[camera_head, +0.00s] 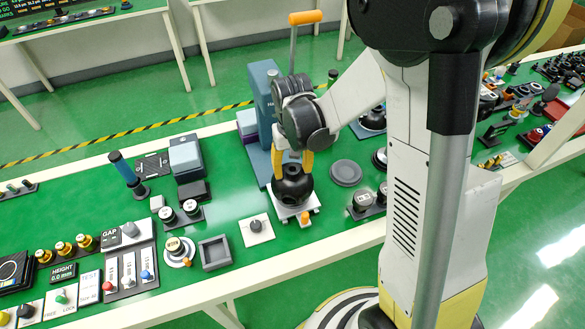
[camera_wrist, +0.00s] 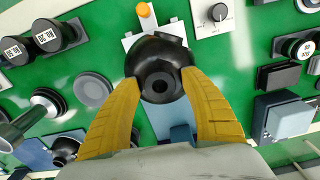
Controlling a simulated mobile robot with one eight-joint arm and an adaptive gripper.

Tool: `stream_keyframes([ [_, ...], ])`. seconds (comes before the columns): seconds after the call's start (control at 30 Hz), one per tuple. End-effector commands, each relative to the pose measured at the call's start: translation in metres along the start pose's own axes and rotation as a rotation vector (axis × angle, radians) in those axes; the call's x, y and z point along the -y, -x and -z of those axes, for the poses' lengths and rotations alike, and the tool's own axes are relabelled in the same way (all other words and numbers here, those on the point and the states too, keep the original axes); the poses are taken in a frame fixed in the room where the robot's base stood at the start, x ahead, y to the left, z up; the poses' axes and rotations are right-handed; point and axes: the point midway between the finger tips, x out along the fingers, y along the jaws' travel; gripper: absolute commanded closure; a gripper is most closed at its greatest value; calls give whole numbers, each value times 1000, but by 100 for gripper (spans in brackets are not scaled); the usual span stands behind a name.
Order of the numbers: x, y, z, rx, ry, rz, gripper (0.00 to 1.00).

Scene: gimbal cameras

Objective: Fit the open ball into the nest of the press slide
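The open ball (camera_head: 293,188) is black and round, with its dark hole facing up. In the wrist view the open ball (camera_wrist: 160,58) lies between my fingertips, hole toward the camera. My gripper (camera_head: 292,163) points down over it, its two yellow fingers closed against its upper sides; it also shows in the wrist view (camera_wrist: 160,82). The ball is over the white press slide (camera_head: 283,213), which has an orange knob (camera_head: 304,217). The ball hides the nest, so I cannot tell whether it is seated. The blue-grey press (camera_head: 265,90) stands just behind.
The press lever (camera_head: 305,17) with its orange handle rises behind my wrist. A knob on a white plate (camera_head: 256,229) and a grey square tray (camera_head: 214,252) lie to the left. A grey round disc (camera_head: 346,172) and black weights (camera_head: 363,201) are to the right.

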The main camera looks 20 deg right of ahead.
Motion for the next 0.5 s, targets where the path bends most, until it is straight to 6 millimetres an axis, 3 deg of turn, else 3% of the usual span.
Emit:
stream_keyframes([
  [0.23, 0, 12, 0, 0, 0, 0, 47],
  [0.5, 0, 70, -1, 0, 0, 0, 47],
])
